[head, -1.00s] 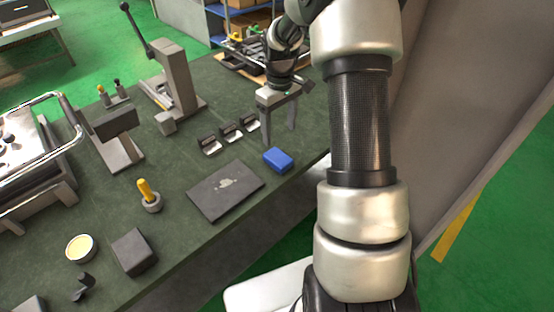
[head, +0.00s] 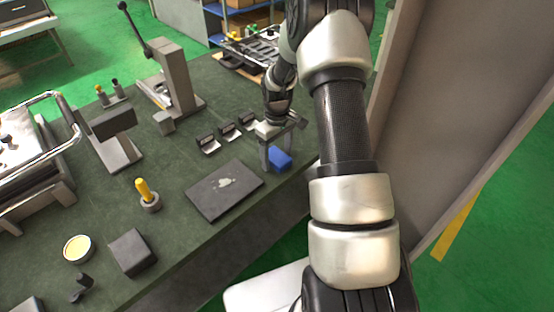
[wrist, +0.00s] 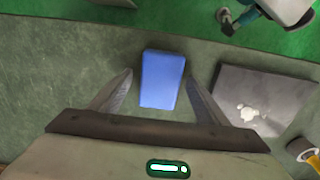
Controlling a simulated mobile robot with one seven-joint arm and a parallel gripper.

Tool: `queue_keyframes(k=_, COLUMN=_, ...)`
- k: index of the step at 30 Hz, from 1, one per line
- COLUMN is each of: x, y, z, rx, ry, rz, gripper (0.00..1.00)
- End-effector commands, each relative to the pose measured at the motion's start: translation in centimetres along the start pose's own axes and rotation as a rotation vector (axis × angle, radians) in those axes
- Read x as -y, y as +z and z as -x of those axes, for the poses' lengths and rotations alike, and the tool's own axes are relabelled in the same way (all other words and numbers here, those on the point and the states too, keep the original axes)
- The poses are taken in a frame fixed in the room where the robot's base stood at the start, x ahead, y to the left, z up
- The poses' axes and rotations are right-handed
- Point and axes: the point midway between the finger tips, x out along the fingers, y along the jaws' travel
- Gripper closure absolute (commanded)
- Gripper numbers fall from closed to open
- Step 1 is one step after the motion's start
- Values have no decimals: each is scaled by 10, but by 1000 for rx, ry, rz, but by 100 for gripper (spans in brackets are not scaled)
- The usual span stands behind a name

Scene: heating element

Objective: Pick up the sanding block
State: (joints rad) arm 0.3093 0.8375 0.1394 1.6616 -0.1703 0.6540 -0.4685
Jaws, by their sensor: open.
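The sanding block looks to be the small blue block (head: 280,160) on the dark green bench top, near its front edge. My gripper (head: 279,163) is over it in the head view, and one finger hides part of the block. In the wrist view the blue block (wrist: 162,80) lies between the two open fingers of my gripper (wrist: 160,88), a little beyond their tips. There is a gap on both sides of the block. I cannot tell how high the fingertips are above the bench.
A dark flat plate (head: 224,190) lies left of the block; it also shows in the wrist view (wrist: 262,98). Several small dark clips (head: 227,132) stand behind. A lever press (head: 175,85) and a yellow-handled tool (head: 145,192) are farther left. The bench's front edge is close.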

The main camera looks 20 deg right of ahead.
Motion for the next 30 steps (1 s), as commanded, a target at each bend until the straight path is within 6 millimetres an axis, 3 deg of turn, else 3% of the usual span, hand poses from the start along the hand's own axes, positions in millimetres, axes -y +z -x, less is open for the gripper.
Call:
queue_keyframes(k=4, x=0, y=0, z=0, rx=0, ry=0, rz=0, gripper=31)
queue_keyframes(k=12, x=0, y=0, z=1, rx=0, ry=0, rz=0, gripper=77)
queue_keyframes(k=22, x=-1, y=-1, z=10, rx=-1, ry=1, rz=0, gripper=78)
queue_keyframes(k=30, x=-1, y=-1, z=63, rx=-4, ry=3, rz=1, gripper=78)
